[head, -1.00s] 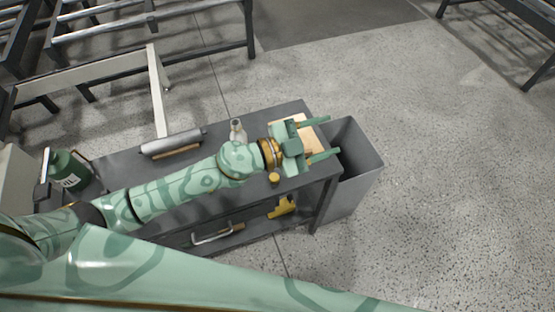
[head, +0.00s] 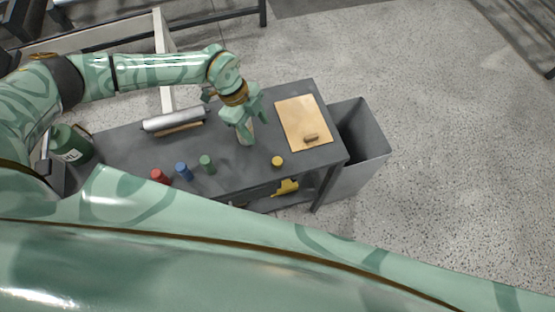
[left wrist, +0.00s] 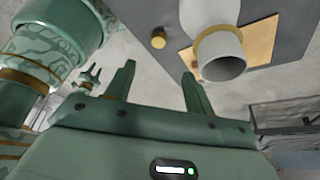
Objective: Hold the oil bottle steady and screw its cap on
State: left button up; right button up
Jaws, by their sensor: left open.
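A pale grey-white open-necked bottle (head: 247,138) stands on the dark table, partly hidden behind my left gripper (head: 243,128). In the left wrist view the bottle (left wrist: 222,50) shows its open, uncapped mouth and a gold band, just beyond my left fingers (left wrist: 158,78), which are apart with nothing between them. A yellow cap (head: 277,160) lies on the table near its front edge, right of the bottle; it also shows in the left wrist view (left wrist: 158,40). My right gripper (left wrist: 90,76) is small in the left wrist view, its fingers parted; the head view does not show it.
Red (head: 160,176), blue (head: 184,171) and green (head: 207,164) small cylinders stand left of the cap. A tan board (head: 302,120) lies on the right with a small brown piece. A grey bin (head: 360,150) adjoins the table.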

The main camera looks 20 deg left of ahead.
pick_arm(q)
jog(key=b, duration=0.2)
send_over(277, 161)
jog(key=a, duration=0.3)
jog(key=f, duration=0.8)
jog(key=shift+w+d+f, duration=0.15)
jog(key=shift+w+f, duration=0.15)
jog(key=shift+w, duration=0.1)
jog(key=b+x, duration=0.2)
jog(key=x, duration=0.3)
jog(key=shift+s+d+f, duration=0.1)
jog(key=shift+s+d, duration=0.05)
jog(key=c, duration=1)
